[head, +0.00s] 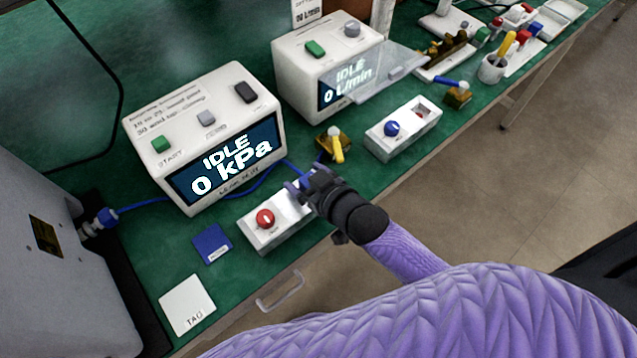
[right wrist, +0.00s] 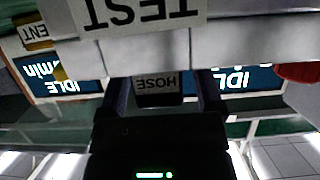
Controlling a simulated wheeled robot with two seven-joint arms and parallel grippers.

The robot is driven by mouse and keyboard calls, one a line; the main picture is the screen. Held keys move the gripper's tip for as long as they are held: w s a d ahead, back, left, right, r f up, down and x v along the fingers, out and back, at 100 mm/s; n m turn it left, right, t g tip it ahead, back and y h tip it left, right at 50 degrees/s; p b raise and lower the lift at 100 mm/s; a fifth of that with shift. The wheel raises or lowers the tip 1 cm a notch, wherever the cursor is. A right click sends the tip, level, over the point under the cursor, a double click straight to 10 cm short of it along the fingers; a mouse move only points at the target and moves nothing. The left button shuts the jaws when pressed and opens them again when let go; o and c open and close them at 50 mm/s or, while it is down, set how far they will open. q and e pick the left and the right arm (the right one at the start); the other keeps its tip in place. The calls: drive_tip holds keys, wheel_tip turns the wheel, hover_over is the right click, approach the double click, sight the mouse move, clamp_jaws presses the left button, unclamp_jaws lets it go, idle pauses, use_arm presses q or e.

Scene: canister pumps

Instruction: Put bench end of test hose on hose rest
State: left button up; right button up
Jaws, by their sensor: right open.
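A blue hose (head: 235,189), which looks like the test hose, runs from a fitting (head: 104,217) on the grey case, past the front of the 0 kPa unit, to near my right gripper. My right gripper (head: 303,187) is open at the right end of the white block with the red knob (head: 262,220). In the right wrist view, a dark piece labelled HOSE (right wrist: 157,84) sits between the open fingers. A pale surface labelled TEST (right wrist: 140,12) is just beyond. The gripper hides the hose's end in the head view. I cannot make out which part is the hose rest. My left gripper is not in view.
A brass valve with a yellow lever (head: 335,146) stands close behind the gripper. A white block with a blue knob (head: 398,132) is to the right. The 0 kPa unit (head: 210,130) stands behind. A blue card (head: 212,244) and a TAG card (head: 187,306) lie front left.

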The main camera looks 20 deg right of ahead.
drive_tip(key=r+p+v, duration=0.1)
drive_tip(key=p+v, duration=0.2)
drive_tip(key=v, duration=0.6)
drive_tip(key=s+d+f+g+h, duration=0.2)
drive_tip(key=s+f+g, duration=0.1)
drive_tip(key=s+f, duration=0.4)
drive_tip(key=s+d+f+m+g+h, duration=0.1)
drive_tip(key=s+d+f+g+h, duration=0.1)
drive_tip(key=s+f, duration=0.6)
wheel_tip(320, 180, down, 6)
drive_tip(key=d+g, duration=0.1)
drive_tip(key=g, duration=0.1)
drive_tip(key=shift+d+g, duration=0.25)
drive_tip(key=shift+g, duration=0.05)
drive_tip(key=shift+o, duration=0.4)
drive_tip(key=s+f+g, duration=0.4)
drive_tip(key=s, duration=0.8)
drive_tip(key=shift+f+h, duration=0.15)
drive_tip(key=shift+h, duration=0.25)
drive_tip(key=shift+s+a+f, duration=0.1)
drive_tip(key=shift+s+a, duration=0.05)
drive_tip(key=shift+s, duration=0.1)
